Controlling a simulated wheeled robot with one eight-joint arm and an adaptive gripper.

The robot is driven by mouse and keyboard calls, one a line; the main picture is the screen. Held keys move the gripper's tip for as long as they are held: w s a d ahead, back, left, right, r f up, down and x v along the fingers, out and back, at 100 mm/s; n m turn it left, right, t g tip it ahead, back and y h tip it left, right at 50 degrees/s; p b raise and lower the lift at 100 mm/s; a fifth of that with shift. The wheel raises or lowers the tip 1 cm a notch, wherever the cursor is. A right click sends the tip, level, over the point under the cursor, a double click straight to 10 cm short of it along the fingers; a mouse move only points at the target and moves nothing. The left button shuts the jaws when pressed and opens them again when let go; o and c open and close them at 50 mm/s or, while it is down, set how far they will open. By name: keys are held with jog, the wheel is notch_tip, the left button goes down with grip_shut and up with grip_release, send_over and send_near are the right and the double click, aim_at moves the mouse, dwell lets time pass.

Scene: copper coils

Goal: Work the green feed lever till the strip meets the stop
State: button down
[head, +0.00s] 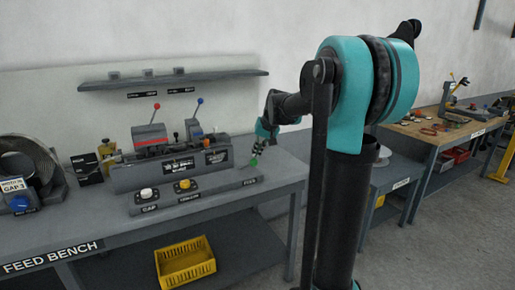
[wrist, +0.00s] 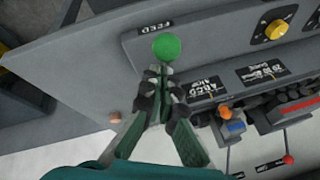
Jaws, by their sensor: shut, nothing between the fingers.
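The green feed lever's round knob (head: 253,163) stands at the right end of the grey control panel, by the FEED label. In the wrist view the green knob (wrist: 167,46) is large and lies just past my fingertips. My gripper (head: 256,153) is right at the knob in the head view. My gripper (wrist: 158,70) shows its fingers closed together with nothing between them, touching or very near the knob; I cannot tell which. The feed machine (head: 170,165) stands behind the panel. The strip and the stop cannot be made out.
A white knob (head: 146,194) and a yellow knob (head: 185,185) sit on the same panel, left of the lever. Red (head: 157,106) and blue (head: 200,101) levers rise from the machine. A yellow crate (head: 185,262) is under the bench.

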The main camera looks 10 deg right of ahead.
jog(key=shift+s, duration=0.1)
dwell(0.3)
jog(key=s+d+f+t+y, duration=0.2)
jog(key=s+f+t, duration=0.3)
jog(key=f, duration=0.7)
jog(key=shift+s+f, duration=0.25)
jog(key=shift+s, duration=0.25)
jog(key=shift+a, duration=0.1)
